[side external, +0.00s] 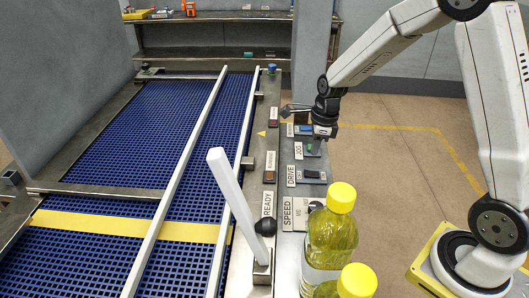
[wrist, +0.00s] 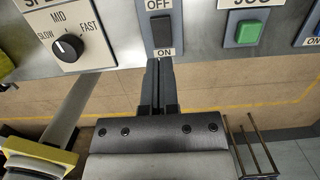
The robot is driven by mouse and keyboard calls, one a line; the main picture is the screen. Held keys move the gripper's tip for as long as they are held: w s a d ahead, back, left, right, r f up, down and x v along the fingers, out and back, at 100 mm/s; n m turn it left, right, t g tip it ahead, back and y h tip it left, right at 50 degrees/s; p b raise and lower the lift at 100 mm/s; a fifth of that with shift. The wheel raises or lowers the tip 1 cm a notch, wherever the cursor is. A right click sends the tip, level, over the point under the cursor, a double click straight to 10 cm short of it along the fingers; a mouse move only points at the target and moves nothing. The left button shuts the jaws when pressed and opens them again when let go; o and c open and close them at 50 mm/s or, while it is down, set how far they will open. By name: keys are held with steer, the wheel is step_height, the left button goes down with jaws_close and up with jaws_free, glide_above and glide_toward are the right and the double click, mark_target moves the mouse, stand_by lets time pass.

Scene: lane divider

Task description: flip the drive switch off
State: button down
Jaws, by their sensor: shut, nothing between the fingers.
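The drive switch (side external: 312,174) is a dark rocker on a grey plate, beside the DRIVE label (side external: 291,176). In the wrist view the black rocker (wrist: 162,30) stands upright between OFF above and ON below; I cannot tell which end is pressed in. My gripper (wrist: 160,62) is shut and empty, its fingertips just below the switch's ON end in that view. In the side view my gripper (side external: 286,110) hangs over the panel, farther back than the drive switch and apart from it.
The speed knob (wrist: 68,46) is left of the switch and the green jog button (wrist: 247,33) right of it in the wrist view. Yellow bottles (side external: 331,236) stand at the panel's near end. A white divider bar (side external: 236,200) rises over the blue conveyor (side external: 150,125).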

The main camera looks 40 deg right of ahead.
mark_target(313, 173)
steer(key=shift+w+a+f, duration=0.15)
steer(key=shift+f, duration=1.6)
steer(key=shift+w+a+f, duration=0.15)
steer(key=shift+f, duration=1.6)
steer(key=shift+f, duration=0.2)
steer(key=shift+s+d+r, duration=0.2)
steer(key=shift+s+d, duration=0.3)
steer(key=shift+r, duration=0.25)
step_height(313, 173, up, 14)
steer(key=s+d, duration=0.1)
steer(key=shift+d+f, duration=0.15)
steer(key=shift+f, duration=0.1)
